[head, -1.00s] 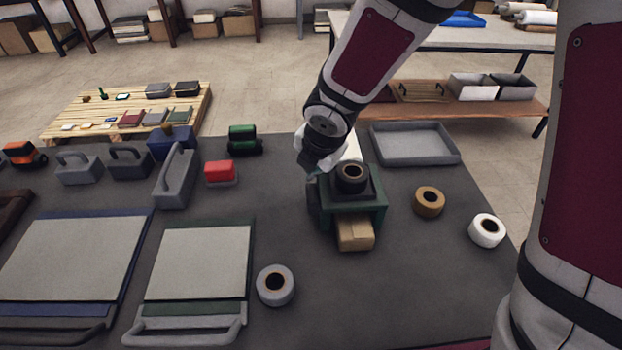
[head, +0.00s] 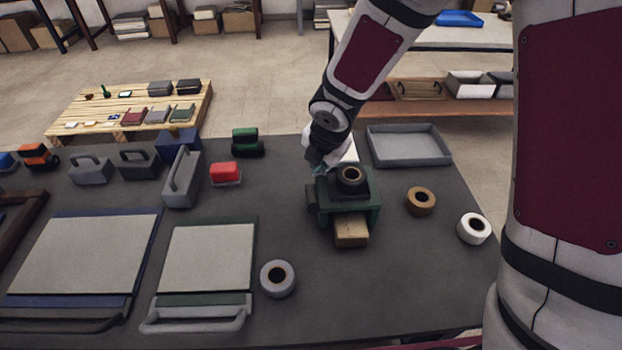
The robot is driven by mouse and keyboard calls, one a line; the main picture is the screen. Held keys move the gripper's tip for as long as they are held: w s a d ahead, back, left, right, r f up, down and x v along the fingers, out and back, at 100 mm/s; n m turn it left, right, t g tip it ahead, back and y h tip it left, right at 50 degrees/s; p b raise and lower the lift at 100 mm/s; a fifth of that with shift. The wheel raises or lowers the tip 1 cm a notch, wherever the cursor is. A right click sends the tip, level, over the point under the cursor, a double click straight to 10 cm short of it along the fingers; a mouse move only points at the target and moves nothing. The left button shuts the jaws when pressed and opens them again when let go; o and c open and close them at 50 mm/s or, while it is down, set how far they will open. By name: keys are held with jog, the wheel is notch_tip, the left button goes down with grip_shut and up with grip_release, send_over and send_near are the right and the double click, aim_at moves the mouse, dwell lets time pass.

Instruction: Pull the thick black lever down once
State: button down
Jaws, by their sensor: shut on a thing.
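A dark green tape machine (head: 366,213) stands upright on the grey table, with a dark ring-shaped roll (head: 351,179) on top and a brown block (head: 351,231) at its front. My gripper (head: 318,163) is at the machine's back left corner, pointing down. Its fingers are small and partly hidden here. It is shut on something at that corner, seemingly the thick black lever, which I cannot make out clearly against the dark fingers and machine.
A brown tape roll (head: 421,201) and a white roll (head: 473,229) lie to the right, a grey roll (head: 277,279) to the front left. A grey tray (head: 410,160) is behind. Grey handled blocks (head: 182,178) and a red block (head: 225,173) stand left.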

jog(key=shift+w+a+r+p, duration=0.1)
jog(key=shift+w+r+p, duration=0.1)
jog(key=shift+r+p, duration=0.35)
jog(key=shift+w+a+r+p, duration=0.1)
jog(key=shift+w+r+p, duration=0.05)
jog(key=shift+r+p, duration=0.35)
jog(key=shift+w, duration=0.1)
